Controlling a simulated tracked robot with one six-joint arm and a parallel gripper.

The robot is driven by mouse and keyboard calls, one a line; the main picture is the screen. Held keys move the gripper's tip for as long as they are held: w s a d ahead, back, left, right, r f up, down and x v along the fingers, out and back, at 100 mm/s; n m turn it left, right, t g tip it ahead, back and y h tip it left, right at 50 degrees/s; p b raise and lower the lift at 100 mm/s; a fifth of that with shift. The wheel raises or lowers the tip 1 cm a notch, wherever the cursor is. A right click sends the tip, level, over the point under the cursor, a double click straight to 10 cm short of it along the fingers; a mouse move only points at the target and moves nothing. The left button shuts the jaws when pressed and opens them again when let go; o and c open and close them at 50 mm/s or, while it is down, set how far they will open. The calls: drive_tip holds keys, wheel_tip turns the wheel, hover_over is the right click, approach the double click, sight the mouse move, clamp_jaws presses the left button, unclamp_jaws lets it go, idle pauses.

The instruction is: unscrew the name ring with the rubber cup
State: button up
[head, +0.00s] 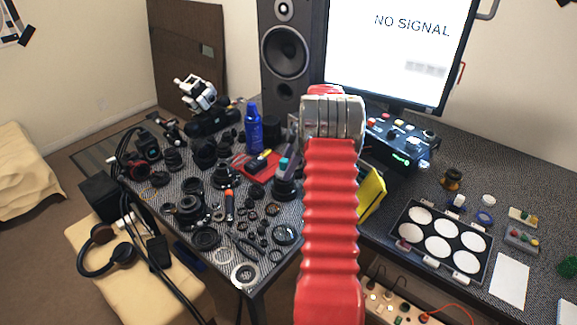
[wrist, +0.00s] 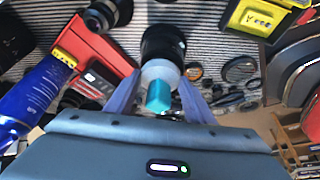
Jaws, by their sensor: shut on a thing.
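The rubber cup (wrist: 160,72) is a pale grey round piece with a teal block-shaped grip, seen between my fingers in the wrist view. My gripper (wrist: 159,86) is shut on it from both sides. The teal grip also shows in the head view (head: 284,164), left of my red arm. A black lens (wrist: 163,42) lies directly beyond the cup, and shows below the grip in the head view (head: 285,188). The cup overlaps the lens's near end; I cannot tell whether they touch. The name ring is not visible, hidden behind the cup.
A red tool with a black and yellow part (wrist: 90,55) and a blue can (wrist: 35,90) stand close on the left. A yellow device (wrist: 262,18) is at upper right. Several lenses and loose rings crowd the striped mat. A six-disc tray (head: 398,249) lies right.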

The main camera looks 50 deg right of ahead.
drive_tip(key=shift+r, duration=1.45)
